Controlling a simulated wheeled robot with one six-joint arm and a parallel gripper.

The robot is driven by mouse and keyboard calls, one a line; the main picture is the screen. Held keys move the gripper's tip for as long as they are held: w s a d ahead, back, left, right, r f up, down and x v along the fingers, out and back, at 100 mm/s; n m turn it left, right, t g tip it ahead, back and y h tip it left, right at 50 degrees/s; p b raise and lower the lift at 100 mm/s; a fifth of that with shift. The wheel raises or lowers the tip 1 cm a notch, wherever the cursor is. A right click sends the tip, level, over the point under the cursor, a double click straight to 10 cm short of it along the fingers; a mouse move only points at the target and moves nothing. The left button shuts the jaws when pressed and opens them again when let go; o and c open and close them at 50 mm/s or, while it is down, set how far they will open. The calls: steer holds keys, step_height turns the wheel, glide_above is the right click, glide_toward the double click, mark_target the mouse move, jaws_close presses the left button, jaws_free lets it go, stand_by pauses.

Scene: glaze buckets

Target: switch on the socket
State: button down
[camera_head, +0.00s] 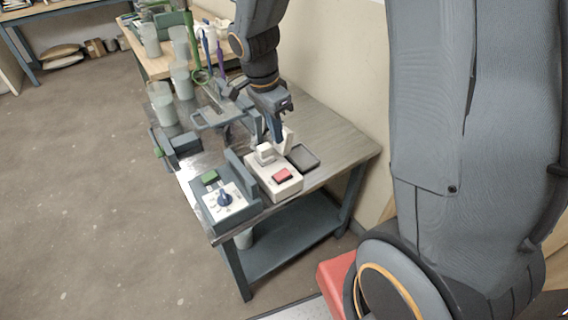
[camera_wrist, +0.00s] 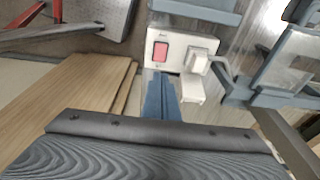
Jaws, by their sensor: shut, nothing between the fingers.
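The socket (camera_head: 262,180) is a white block on the workbench, with a red rocker switch (camera_head: 283,175) at its near end and a white plug (camera_head: 265,152) on its far part. In the wrist view the red switch (camera_wrist: 160,51) is on the left of the white face, and the plug (camera_wrist: 198,55) is on the right. My gripper (camera_head: 279,142) is shut and empty, pointing down just beyond the socket's far end. Its blue fingers (camera_wrist: 160,92) show below the socket in the wrist view, apart from the switch. I cannot tell whether the switch is on.
A grey device with a blue dial (camera_head: 225,198) and green button (camera_head: 210,177) stands left of the socket. A dark shallow tray (camera_head: 302,157) lies to its right. Several translucent buckets (camera_head: 162,104) and a grey stand are farther back. The bench's near right corner is clear.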

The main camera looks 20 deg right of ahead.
mark_target(286, 171)
steer(key=f, duration=0.4)
steer(key=d+f+p, duration=0.1)
steer(key=f, duration=0.3)
steer(key=d+f+p, duration=0.1)
steer(key=f, duration=0.4)
steer(key=shift+w+d, duration=0.1)
steer(key=shift+w, duration=0.15)
steer(key=shift+f, duration=0.1)
steer(key=shift+w+d+f+b, duration=0.1)
steer(key=shift+d+f+b, duration=0.15)
steer(key=shift+b, duration=0.35)
steer(key=shift+a+r, duration=0.1)
steer(key=shift+a, duration=0.1)
steer(key=shift+s+a, duration=0.3)
steer(key=shift+a, duration=0.45)
